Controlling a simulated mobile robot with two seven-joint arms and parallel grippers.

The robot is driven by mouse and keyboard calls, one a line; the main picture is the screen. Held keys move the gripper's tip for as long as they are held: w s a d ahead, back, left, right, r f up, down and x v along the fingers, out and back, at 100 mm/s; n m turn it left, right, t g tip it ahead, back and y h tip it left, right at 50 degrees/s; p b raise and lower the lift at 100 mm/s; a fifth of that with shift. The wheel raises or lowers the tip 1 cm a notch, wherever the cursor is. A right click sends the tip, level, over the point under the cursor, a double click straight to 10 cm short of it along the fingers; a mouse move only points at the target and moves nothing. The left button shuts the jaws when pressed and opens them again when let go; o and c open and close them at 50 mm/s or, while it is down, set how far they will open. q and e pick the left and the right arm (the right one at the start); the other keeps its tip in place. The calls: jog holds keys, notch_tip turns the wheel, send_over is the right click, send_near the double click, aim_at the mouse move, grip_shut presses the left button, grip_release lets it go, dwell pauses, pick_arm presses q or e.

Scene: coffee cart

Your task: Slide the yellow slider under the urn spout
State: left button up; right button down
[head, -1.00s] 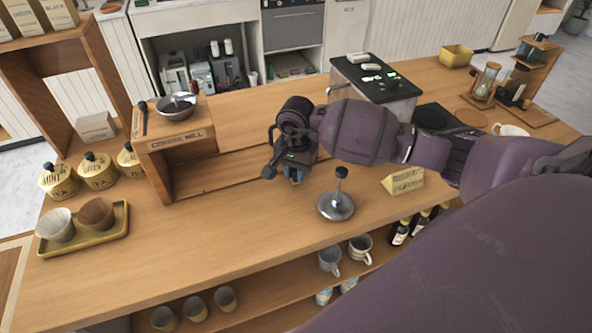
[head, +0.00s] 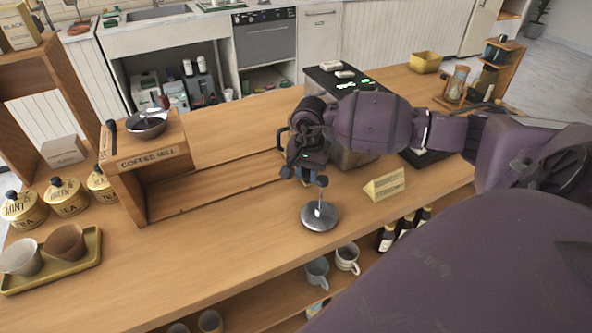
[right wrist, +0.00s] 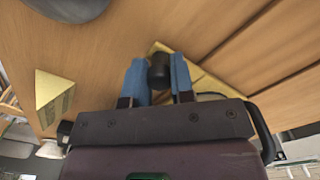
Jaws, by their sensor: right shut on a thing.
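In the right wrist view, the yellow slider (right wrist: 205,78) is a flat yellow plate on the wooden counter with a black knob (right wrist: 158,72) on it. My right gripper (right wrist: 157,84) has its blue fingers on both sides of the knob and is shut on it. In the head view, my right gripper (head: 306,172) is low over the counter, right of the coffee mill stand, and hides the slider. I cannot make out an urn or its spout for certain. My left gripper is not in view.
A silver disc with an upright black-topped handle (head: 320,216) stands close in front of the gripper. A yellow wedge sign (head: 384,185) is to its right. The wooden coffee mill stand (head: 146,165) is to the left. Bare counter lies between stand and gripper.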

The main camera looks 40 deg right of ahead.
jog(key=shift+d, duration=0.25)
jog(key=c, duration=1)
grip_release()
jog(key=shift+s+d, duration=0.1)
jog(key=shift+r, duration=0.15)
notch_tip(320, 180, up, 11)
jog(key=shift+f, duration=0.2)
